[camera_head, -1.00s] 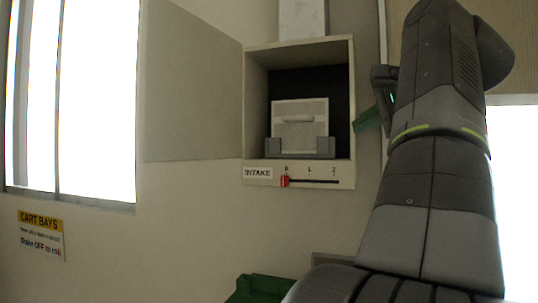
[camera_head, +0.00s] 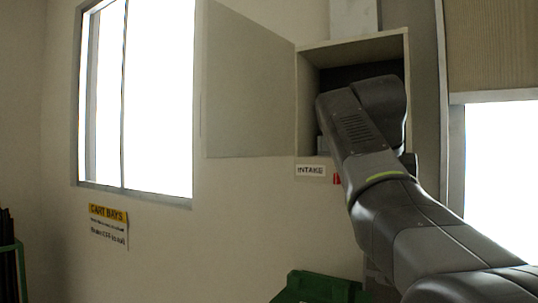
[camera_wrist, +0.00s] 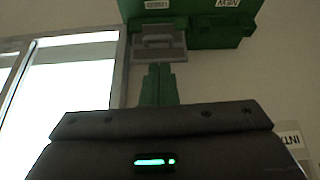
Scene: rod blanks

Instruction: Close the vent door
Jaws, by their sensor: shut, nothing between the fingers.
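The vent door (camera_head: 250,90) is a flat grey panel standing wide open, hinged at the left side of the vent box (camera_head: 308,100) on the wall. My arm covers most of the box opening, its slider and its insides in the head view. The INTAKE label (camera_head: 310,170) shows below the opening, and part of it shows at the right edge of the wrist view (camera_wrist: 290,139). My gripper (camera_wrist: 161,68) shows in the wrist view with its green fingers together and empty. It is hidden behind my arm in the head view. The door is not recognisable in the wrist view.
A bright window (camera_head: 135,95) is left of the door, with a CART BAYS sign (camera_head: 108,224) below it. A green bin (camera_head: 318,286) stands low by the wall; a labelled green container (camera_wrist: 195,28) and a grey bracket (camera_wrist: 160,46) lie beyond the fingers. The wall below the door is bare.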

